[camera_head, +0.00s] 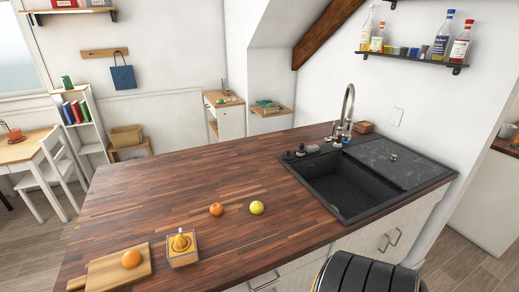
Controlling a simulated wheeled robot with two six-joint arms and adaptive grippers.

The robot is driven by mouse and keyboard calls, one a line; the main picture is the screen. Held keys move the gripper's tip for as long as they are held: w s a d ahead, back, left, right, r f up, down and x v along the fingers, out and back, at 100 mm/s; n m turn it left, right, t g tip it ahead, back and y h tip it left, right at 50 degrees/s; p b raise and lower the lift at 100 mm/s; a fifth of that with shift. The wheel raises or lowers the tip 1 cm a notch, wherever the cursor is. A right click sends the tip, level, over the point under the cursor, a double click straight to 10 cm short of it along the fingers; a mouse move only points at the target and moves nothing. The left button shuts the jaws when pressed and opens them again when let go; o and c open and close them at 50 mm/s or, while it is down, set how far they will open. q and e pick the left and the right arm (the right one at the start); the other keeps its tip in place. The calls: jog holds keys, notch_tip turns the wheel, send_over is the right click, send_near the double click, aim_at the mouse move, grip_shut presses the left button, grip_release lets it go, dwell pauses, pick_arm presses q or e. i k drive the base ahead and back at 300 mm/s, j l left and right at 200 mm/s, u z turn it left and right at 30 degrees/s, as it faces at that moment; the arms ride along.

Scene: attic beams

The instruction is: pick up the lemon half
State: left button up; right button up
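A small yellow citrus piece (257,207), which I take for the lemon half, lies on the dark wooden countertop (170,200), left of the sink. It is too small to tell which way a cut face points. A small orange fruit (216,209) lies just left of it, apart from it. A juicer with an orange-yellow cone (182,245) stands nearer, to the left. A wooden cutting board (104,272) at the front left bears another orange piece (131,259). Neither of my grippers is in view.
A black sink (345,185) with a tall curved tap (347,105) is set in the counter at the right. Small items stand by the tap. A bottle shelf (413,58) hangs on the right wall. The countertop around the yellow piece and behind it is clear.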

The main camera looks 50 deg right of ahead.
aim_at(256, 207)
jog(key=z, duration=1.7)
